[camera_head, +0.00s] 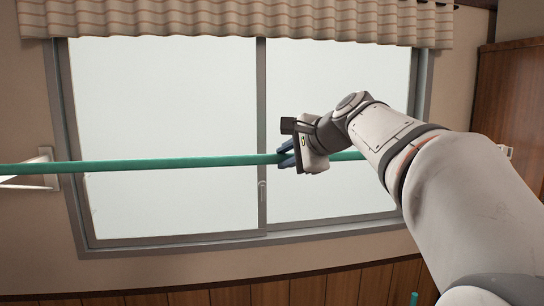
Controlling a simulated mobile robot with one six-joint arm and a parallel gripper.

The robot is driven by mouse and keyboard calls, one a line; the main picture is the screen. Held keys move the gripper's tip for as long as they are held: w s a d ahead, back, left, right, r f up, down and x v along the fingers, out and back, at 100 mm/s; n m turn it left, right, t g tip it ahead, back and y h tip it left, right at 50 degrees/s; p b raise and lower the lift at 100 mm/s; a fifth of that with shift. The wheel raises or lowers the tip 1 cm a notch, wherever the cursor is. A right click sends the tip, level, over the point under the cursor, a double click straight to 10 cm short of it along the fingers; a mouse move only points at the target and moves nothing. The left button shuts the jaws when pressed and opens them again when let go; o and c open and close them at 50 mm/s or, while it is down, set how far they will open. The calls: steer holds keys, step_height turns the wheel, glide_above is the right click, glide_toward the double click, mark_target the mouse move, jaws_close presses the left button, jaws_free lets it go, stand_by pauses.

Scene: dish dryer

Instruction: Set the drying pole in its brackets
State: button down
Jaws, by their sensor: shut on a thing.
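The drying pole (170,162) is a long green rod that runs nearly level across the front of the window and out of view at the left edge. My gripper (284,155) is shut on the pole near its middle. A white bracket (45,170) is on the wall left of the window, and the pole passes across it. Whether the pole rests in this bracket or only in front of it I cannot tell. A small pale part (506,153) at the far right may be the other bracket. My arm hides the pole's right part.
A sliding window (165,110) with a grey frame lies behind the pole, under a beige striped valance (240,18). A brown wooden cabinet (505,95) stands at the right. A short green tip (413,298) shows at the bottom. Wood panelling (330,290) runs below the window.

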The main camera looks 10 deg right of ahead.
steer(key=shift+f+b, duration=0.35)
steer(key=shift+b, duration=0.05)
stand_by(0.4)
steer(key=c, duration=1.2)
jaws_free()
steer(key=shift+f, duration=0.1)
steer(key=shift+o, duration=0.2)
steer(key=v, duration=0.8)
steer(key=shift+b, duration=0.45)
